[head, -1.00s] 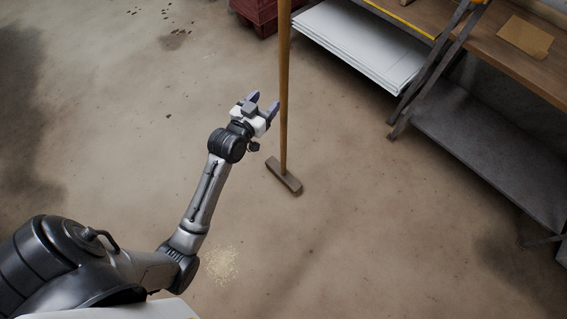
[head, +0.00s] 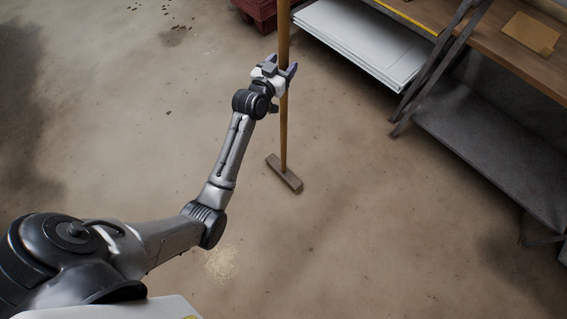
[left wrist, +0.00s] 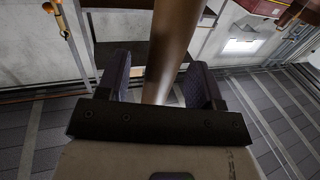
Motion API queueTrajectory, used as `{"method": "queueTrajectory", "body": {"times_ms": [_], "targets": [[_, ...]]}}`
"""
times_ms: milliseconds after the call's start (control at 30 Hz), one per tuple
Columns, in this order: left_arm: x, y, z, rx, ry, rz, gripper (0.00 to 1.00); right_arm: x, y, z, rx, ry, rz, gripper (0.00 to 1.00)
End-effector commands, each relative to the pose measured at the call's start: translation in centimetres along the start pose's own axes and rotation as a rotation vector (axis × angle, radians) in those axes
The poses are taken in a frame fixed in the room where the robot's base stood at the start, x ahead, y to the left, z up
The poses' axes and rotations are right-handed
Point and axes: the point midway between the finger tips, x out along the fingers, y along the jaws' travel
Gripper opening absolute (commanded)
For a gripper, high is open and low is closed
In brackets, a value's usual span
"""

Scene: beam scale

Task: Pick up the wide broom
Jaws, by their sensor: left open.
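The wide broom (head: 284,140) stands upright, its long wooden handle running out of the top of the head view. Its wide brown head (head: 284,173) rests on the floor. My left gripper (head: 282,66) is open at the handle, well above the broom head. In the left wrist view the handle (left wrist: 170,50) passes between the two dark fingers of the left gripper (left wrist: 160,85), with a gap showing on the left side. Contact on the right side cannot be told. My right gripper is in neither view.
A workbench (head: 500,45) with a lower grey shelf (head: 490,150) stands at the right. White panels (head: 365,40) lie stacked on a shelf behind the broom. A dark red crate (head: 262,8) is at the top. Pale grains (head: 220,262) lie on the otherwise clear floor around the broom.

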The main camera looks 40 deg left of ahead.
Motion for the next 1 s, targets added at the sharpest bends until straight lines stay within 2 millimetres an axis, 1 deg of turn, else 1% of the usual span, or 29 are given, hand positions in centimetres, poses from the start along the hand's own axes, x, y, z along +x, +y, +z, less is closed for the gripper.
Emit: {"method": "queueTrajectory", "body": {"times_ms": [33, 100, 200, 300, 533, 567, 1000], "targets": [[0.8, -0.1, -0.1, -0.002, 0.002, 0.0, 0.6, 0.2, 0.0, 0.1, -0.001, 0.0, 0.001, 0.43], [1.6, -0.1, 0.0, -0.001, 0.001, 0.0, 0.6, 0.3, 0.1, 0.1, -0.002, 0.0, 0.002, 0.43], [2.4, -0.1, 0.0, -0.001, 0.001, -0.001, 0.6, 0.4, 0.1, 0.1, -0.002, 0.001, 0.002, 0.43], [2.8, -0.1, -0.1, -0.001, 0.0, -0.001, 0.6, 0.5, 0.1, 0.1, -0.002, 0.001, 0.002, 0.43], [2.8, -0.1, -0.1, 0.0, 0.0, -0.001, 0.6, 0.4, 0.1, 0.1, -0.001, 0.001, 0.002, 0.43], [2.8, -0.1, -0.1, 0.0, 0.0, -0.001, 0.58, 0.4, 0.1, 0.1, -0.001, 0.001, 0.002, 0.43], [2.8, -0.1, 0.0, 0.0, 0.0, -0.001, 0.16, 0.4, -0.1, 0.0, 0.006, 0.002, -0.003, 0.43]]}}
